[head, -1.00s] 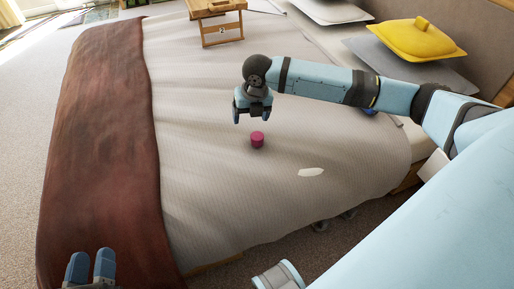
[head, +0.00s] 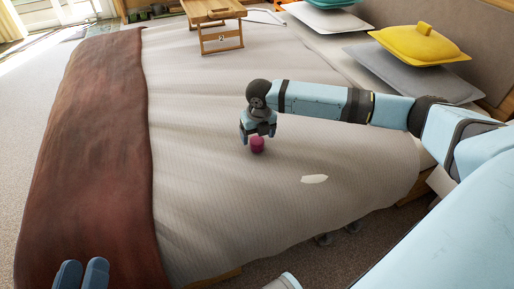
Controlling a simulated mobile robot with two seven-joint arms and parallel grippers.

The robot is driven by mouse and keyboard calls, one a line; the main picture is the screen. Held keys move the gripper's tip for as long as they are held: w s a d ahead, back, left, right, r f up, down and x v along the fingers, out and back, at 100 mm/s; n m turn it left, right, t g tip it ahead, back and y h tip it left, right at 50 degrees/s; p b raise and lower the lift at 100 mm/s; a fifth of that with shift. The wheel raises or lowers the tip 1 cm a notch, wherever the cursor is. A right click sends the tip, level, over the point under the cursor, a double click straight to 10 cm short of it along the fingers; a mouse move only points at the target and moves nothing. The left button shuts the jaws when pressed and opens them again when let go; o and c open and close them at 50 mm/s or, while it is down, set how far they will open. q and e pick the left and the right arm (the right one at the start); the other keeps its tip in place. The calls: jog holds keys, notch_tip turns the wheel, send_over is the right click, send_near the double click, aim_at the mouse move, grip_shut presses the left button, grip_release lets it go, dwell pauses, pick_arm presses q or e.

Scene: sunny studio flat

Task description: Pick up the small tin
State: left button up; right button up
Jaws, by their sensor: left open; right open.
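The small tin (head: 257,146) is a short magenta cylinder standing upright on the pale bedspread (head: 205,130). My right gripper (head: 258,135) is open and points down just over the tin. Its fingers overlap the tin's upper part in the picture, one to each side. I cannot tell whether they touch it. My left gripper (head: 82,268) is open and empty at the bottom left edge, far from the tin, with only its fingertips showing.
A flat white object (head: 314,179) lies right of the tin. A wooden tray table (head: 213,12) stands at the back. A red-brown blanket (head: 85,150) covers the left side.

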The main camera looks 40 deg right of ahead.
aim_at(257, 140)
notch_tip(257, 140, down, 3)
jog(key=shift+w+f+b, duration=0.1)
jog(key=shift+w+b, duration=0.05)
jog(key=shift+b, duration=0.3)
pick_arm(q)
notch_tip(257, 140, down, 2)
jog(key=shift+d+f+g, duration=0.1)
jog(key=shift+f+g, duration=0.15)
jog(key=shift+g, duration=0.35)
pick_arm(e)
jog(key=c, duration=1)
